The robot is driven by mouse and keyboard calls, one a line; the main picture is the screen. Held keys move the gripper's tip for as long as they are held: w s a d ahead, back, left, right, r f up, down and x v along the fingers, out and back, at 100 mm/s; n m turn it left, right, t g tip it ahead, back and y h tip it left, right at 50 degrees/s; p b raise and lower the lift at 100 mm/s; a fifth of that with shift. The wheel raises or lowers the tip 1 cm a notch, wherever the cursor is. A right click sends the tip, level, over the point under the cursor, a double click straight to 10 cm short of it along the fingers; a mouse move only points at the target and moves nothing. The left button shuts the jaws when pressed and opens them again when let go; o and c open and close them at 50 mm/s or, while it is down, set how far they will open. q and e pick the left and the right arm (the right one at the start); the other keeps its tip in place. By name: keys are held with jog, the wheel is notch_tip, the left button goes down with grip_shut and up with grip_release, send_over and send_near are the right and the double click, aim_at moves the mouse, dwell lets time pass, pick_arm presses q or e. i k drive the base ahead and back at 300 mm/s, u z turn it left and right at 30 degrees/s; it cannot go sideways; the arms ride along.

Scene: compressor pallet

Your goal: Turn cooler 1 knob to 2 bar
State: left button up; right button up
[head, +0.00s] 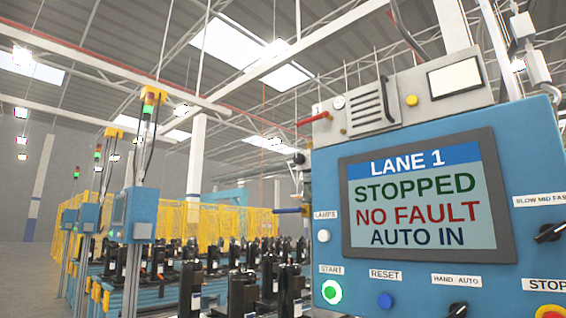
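No knob marked cooler 1 and no bar scale can be read in the head view. A blue control panel (328,180) fills the right side. Its screen (415,195) reads "LANE 1 STOPPED NO FAULT AUTO IN". A black selector (550,233) sits under a "SLOW MID FAST" label, and another black selector (457,310) sits under "HAND AUTO", cut by the bottom edge. A small round gauge (339,102) and a red lever (312,118) show on the grey box above the panel. Neither of my grippers is in view.
The panel has a lit green START button (331,292), a blue RESET button (385,301) and a partly cut STOP button (551,312). Rows of black compressors (243,291) stand left of it. Yellow fencing (235,222) and blue posts with signal lamps lie beyond.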

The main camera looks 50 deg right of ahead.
aim_at(299, 159)
jog(key=z, duration=0.3)
jog(key=i, duration=0.75)
jog(key=z, duration=0.55)
